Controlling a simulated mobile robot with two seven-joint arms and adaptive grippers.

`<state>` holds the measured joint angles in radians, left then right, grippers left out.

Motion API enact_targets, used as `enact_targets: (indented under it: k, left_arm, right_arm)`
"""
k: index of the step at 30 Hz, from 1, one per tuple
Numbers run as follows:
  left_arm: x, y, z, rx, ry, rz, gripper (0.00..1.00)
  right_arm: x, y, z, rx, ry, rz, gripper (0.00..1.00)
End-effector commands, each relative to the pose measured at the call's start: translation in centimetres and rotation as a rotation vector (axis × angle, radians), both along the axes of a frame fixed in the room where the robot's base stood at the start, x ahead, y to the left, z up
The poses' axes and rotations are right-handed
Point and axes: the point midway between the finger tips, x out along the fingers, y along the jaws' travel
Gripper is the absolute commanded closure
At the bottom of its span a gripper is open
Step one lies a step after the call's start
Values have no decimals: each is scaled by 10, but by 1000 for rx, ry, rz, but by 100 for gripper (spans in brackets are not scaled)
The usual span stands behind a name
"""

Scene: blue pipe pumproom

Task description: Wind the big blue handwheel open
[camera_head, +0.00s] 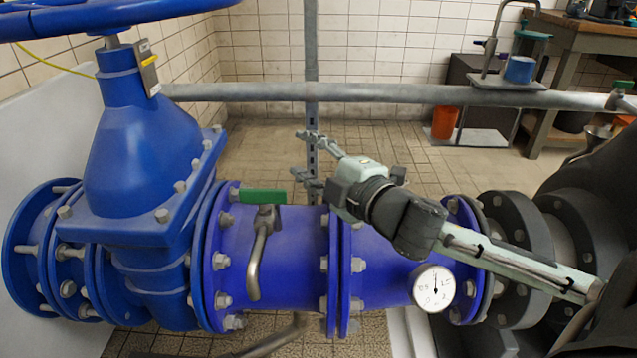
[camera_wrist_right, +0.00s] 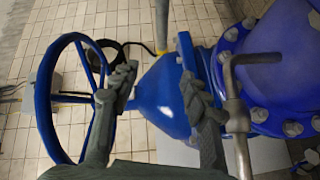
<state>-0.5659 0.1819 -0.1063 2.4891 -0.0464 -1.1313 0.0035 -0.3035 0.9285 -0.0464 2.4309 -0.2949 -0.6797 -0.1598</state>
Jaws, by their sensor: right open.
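The big blue handwheel (camera_head: 100,16) is at the top left of the head view, cut off by the picture's edge. It sits on the stem above the blue valve body (camera_head: 140,165). In the right wrist view the handwheel (camera_wrist_right: 42,100) stands on the left, with rim and spokes showing. My right gripper (camera_head: 299,155) is open and empty, in the middle of the head view, right of the handwheel and lower in the picture. Its two fingers (camera_wrist_right: 158,82) are spread in the right wrist view, apart from the rim. My left gripper is not in view.
A blue flanged pipe (camera_head: 385,265) with a gauge (camera_head: 434,288) runs right from the valve. A green-handled tap (camera_head: 263,197) stands on it. A grey rail (camera_head: 400,94) crosses behind, with an upright post (camera_head: 311,50). A workbench (camera_head: 570,45) is at back right.

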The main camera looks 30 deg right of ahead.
Motion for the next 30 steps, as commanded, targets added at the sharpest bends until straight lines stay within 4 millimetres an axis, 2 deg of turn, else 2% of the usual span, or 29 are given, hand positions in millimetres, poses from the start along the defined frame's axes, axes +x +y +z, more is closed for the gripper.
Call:
enact_targets:
  k: [3,9,21,23,30]
  left_arm:
    - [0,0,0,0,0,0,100]
    - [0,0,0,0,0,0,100]
    - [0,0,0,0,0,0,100]
    - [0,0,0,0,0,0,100]
    - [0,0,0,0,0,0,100]
  right_arm:
    - [-7,-4,-20,37,63,-33,54]
    - [-15,-10,-42,75,133,-73,54]
    - [-18,-12,-50,88,157,-87,54]
    - [-18,-12,-50,88,157,-87,59]
    - [-19,-12,-51,93,159,-90,89]
